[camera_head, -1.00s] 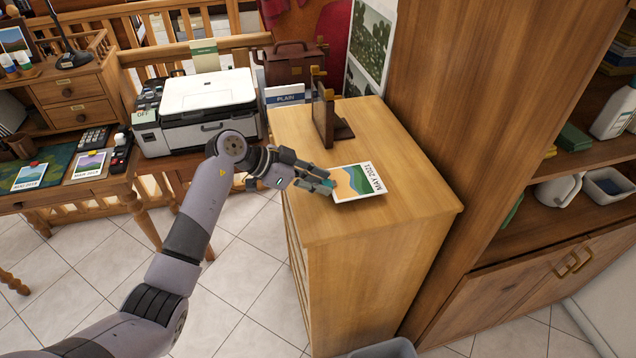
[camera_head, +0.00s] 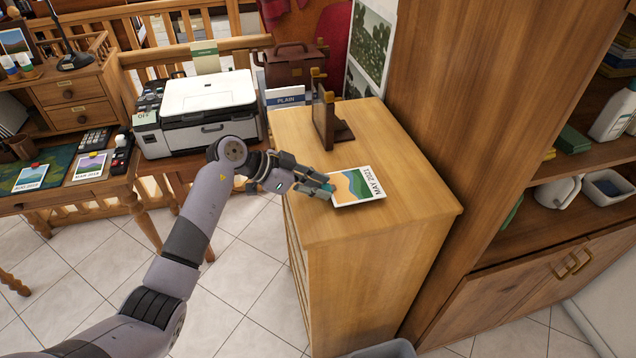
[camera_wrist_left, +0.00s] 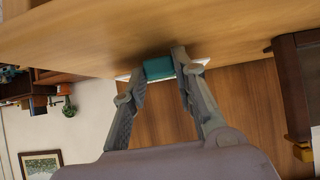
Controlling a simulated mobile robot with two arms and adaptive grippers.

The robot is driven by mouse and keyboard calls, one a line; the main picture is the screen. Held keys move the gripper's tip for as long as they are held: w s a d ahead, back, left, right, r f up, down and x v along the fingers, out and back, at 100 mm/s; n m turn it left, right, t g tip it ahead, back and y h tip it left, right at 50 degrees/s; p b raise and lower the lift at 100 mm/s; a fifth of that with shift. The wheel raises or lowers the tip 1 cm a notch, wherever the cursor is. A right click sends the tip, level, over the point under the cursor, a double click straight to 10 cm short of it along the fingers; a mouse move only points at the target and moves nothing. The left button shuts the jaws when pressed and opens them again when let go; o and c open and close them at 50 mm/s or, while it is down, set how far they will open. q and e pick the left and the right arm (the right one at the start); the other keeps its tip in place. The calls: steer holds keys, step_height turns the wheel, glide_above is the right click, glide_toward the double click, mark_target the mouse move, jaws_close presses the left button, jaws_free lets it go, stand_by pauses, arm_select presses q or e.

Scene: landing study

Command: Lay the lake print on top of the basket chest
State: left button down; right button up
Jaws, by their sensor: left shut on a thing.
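A print marked MAY (camera_head: 355,184), with green, blue and orange bands, is at the top of the light wooden chest (camera_head: 405,195), seemingly flat; I cannot tell whether it fully touches. I take these as the lake print and basket chest, though no basket shows on the chest. My left gripper (camera_head: 328,188) is at the print's left edge. In the left wrist view my left gripper (camera_wrist_left: 160,70) is shut on a teal block (camera_wrist_left: 158,68) at the print's edge; the white edge of the print (camera_wrist_left: 199,62) shows beside it. My right gripper is not in view.
A dark wooden stand (camera_head: 325,118) is on the chest behind the print. A white printer (camera_head: 208,105) and a desk with two other prints (camera_head: 90,165) are at left. A tall wooden cabinet (camera_head: 470,120) rises at right. The chest's front top is clear.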

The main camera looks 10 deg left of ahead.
arm_select(q)
steer(key=shift+f, duration=0.1)
stand_by(0.4)
steer(key=shift+f, duration=0.15)
steer(key=c, duration=1.2)
jaws_free()
steer(key=shift+o, duration=1.1)
step_height(320, 180, up, 7)
steer(key=p, duration=0.9)
